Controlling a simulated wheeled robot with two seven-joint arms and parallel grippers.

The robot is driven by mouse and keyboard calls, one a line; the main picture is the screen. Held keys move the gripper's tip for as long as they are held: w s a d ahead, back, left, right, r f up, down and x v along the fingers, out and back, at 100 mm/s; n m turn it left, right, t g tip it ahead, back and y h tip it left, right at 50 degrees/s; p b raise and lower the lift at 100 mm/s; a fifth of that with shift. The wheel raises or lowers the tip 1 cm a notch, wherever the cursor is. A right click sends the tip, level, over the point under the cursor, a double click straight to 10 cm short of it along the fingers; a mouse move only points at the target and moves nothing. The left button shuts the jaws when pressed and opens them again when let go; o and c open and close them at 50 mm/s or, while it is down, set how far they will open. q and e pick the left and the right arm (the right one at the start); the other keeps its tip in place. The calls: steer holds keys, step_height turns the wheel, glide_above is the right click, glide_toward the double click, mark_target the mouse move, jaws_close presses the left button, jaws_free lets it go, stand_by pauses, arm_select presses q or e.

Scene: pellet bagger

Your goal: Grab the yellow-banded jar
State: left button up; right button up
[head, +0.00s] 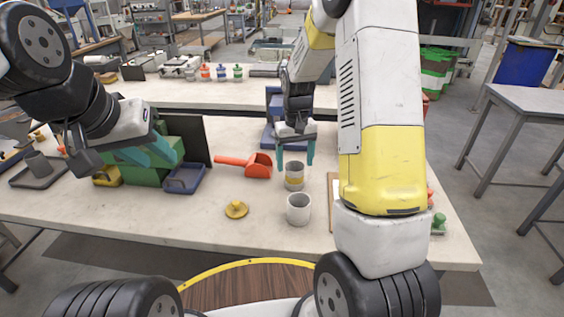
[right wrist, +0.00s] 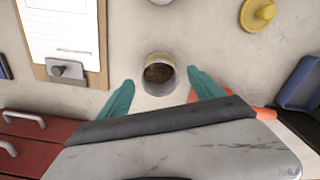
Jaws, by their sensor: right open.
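The yellow-banded jar (head: 294,177) stands upright on the workbench, a pale grey jar with a yellow band. In the right wrist view the jar (right wrist: 158,74) shows its open top, with something brown inside. My right gripper (head: 296,158) is open above and just behind the jar. Its teal fingertips (right wrist: 160,84) are apart on either side of the jar's near side, and no contact is visible. My left gripper (head: 146,157) is at the left, in front of a green box, with its teal fingers apparently apart and nothing seen between them.
A plain grey jar (head: 299,210) stands just in front of the banded one. A yellow knobbed lid (head: 236,209) lies to the left, and a red scoop (head: 257,166) behind it. A clipboard (head: 333,190) lies to the right. The bench front is clear.

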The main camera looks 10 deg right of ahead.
mark_target(295, 176)
step_height(295, 176, down, 6)
steer(key=shift+w+f, duration=0.15)
steer(key=shift+f, duration=0.1)
jaws_close()
stand_by(0.4)
